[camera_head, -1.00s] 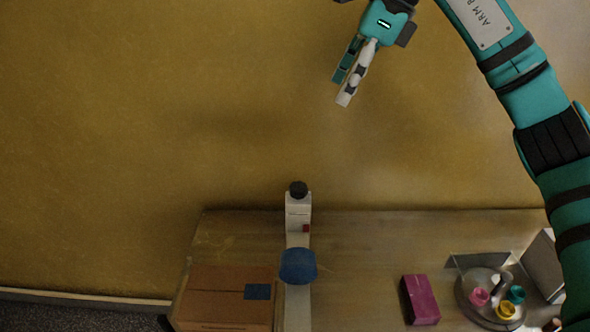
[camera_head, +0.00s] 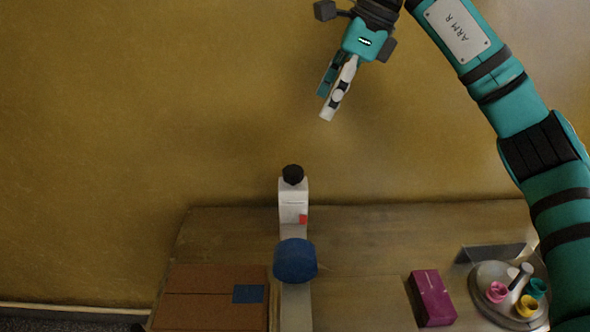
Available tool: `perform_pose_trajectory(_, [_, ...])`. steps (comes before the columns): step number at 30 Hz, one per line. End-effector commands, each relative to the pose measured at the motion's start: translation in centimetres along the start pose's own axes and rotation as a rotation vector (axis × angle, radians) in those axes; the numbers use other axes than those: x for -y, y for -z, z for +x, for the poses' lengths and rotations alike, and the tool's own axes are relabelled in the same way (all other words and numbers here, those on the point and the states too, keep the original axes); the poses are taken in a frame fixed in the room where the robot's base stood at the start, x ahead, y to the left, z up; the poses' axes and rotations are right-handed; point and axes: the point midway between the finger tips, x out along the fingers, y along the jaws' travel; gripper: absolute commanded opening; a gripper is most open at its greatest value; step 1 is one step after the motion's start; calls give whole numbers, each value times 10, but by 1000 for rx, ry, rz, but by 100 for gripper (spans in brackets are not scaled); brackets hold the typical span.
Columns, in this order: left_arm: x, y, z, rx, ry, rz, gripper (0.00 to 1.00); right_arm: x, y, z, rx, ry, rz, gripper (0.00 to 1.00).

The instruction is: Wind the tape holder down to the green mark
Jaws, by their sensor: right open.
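A pale upright device (camera_head: 293,200) stands at the back of the table, with a black knob (camera_head: 292,174) on top and a small red piece (camera_head: 303,218) on its right side. A blue rounded part (camera_head: 295,260) sits in front of it, lower in the picture. I cannot tell which of these is the tape holder, and I see no green mark. My right gripper (camera_head: 325,104) is open and empty, up and to the right of the knob in the picture and apart from it. My left gripper is not in view.
A brown cardboard box (camera_head: 195,312) with a blue patch lies left of the device. A magenta box (camera_head: 433,298) and a round tray (camera_head: 484,281) with small coloured pots are at the right. A dark plate (camera_head: 490,252) stands behind the tray. Table between device and magenta box is clear.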

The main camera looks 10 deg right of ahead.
Motion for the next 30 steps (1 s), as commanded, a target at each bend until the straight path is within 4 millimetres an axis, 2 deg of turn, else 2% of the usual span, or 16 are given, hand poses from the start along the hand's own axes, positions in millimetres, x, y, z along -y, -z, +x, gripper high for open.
perform_pose_trajectory(4, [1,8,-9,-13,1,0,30,-1,0,27,-3,-5,0,63])
perform_pose_trajectory(18, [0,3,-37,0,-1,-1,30,-2,-1,126,-2,-5,-1,63])
perform_pose_trajectory(24, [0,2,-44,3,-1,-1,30,-1,0,151,-1,-2,0,63])
perform_pose_trajectory(30, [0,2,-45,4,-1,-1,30,-1,0,160,1,-1,-1,63])
